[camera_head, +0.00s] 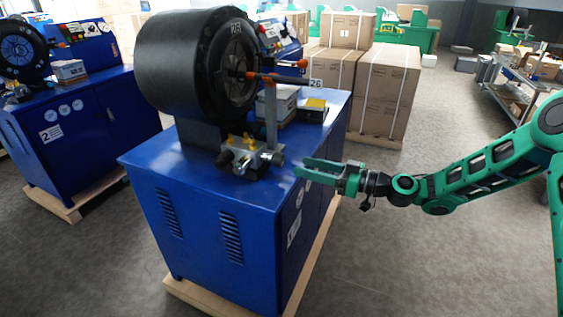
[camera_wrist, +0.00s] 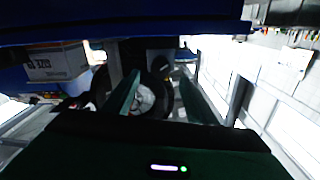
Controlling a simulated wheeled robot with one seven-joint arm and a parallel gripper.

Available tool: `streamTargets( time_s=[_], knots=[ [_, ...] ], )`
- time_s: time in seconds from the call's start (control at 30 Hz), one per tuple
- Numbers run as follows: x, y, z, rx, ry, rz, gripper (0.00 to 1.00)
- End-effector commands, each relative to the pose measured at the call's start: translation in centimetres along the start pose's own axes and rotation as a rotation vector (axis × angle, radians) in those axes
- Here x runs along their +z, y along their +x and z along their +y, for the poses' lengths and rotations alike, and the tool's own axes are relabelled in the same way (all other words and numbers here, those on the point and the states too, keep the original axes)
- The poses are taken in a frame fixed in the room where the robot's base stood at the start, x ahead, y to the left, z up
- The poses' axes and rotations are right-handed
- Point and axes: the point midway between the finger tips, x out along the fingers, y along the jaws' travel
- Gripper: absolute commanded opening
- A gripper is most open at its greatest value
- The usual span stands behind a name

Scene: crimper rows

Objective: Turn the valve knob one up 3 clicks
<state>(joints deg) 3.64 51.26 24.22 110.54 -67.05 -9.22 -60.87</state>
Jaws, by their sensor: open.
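The valve block (camera_head: 246,152) is a metal block with several small knobs, on top of the blue crimper cabinet at its front edge. A grey-black knob (camera_head: 273,158) on its right side is nearest my gripper. I cannot tell which knob is number one. My green gripper (camera_head: 301,167) is open, just right of the block, its fingers pointing left towards it with a small gap. In the wrist view my two fingers (camera_wrist: 160,88) stand apart, and a round black part with a pale face (camera_wrist: 146,99) shows between them. Whether they touch it is unclear.
The black crimper head (camera_head: 190,65) stands on the blue cabinet (camera_head: 215,215). A grey upright post (camera_head: 271,115) with an orange-tipped rod rises behind the valve block. A small yellow-topped box (camera_head: 313,109) lies farther back.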

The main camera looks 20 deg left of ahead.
Motion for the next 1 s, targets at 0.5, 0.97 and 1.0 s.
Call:
streamTargets(
  time_s=[0.5,0.97,1.0],
  knots=[
    [0.1,8.3,-0.1,-0.003,0.0,-0.002,0.51],
    [0.1,9.5,-0.1,-0.001,0.0,-0.003,0.51],
    [0.1,9.5,-0.1,-0.001,0.0,-0.003,0.46]
  ],
)
